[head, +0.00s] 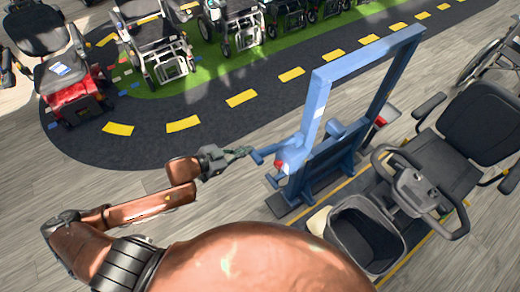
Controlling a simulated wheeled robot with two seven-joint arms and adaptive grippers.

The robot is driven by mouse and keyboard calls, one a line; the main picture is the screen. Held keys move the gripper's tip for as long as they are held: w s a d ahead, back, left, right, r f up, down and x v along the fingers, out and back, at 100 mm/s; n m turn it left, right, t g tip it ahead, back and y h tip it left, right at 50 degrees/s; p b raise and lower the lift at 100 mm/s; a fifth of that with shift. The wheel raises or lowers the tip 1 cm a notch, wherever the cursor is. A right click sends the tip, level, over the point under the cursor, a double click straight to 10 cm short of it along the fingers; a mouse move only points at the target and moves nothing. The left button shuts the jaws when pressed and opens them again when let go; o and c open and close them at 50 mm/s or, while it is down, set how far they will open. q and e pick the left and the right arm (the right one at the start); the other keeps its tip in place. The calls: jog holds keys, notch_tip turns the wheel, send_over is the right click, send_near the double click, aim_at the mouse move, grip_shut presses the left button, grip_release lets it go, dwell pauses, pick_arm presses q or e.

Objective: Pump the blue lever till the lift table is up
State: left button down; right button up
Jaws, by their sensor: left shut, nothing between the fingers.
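The blue lift frame (312,105) stands upright right of centre, a tall open arch. A short blue lever (264,153) sticks out to the left from its lower part, beside a red part (281,166). My left gripper (243,152) is shut and empty, with its tips close to the lever's left end. I cannot tell whether they touch it. The lift table (290,207) is low, near the floor, and mostly hidden by the scooter and my body. My right gripper is not in view.
A black scooter with a seat (478,122), handlebar (418,191) and front basket (368,236) stands at the lift's right. A red scooter (70,85) and several wheelchairs line the back. The dark track (200,108) with yellow dashes lies behind the lift.

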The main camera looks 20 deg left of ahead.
pick_arm(q)
send_over(262, 153)
jog(key=f, duration=0.4)
jog(key=shift+d, duration=0.35)
jog(key=f, duration=0.2)
jog(key=shift+a+f, duration=0.2)
jog(key=shift+f, duration=0.15)
jog(key=shift+a+f, duration=0.25)
jog(key=shift+f, duration=0.5)
jog(key=shift+b, duration=0.3)
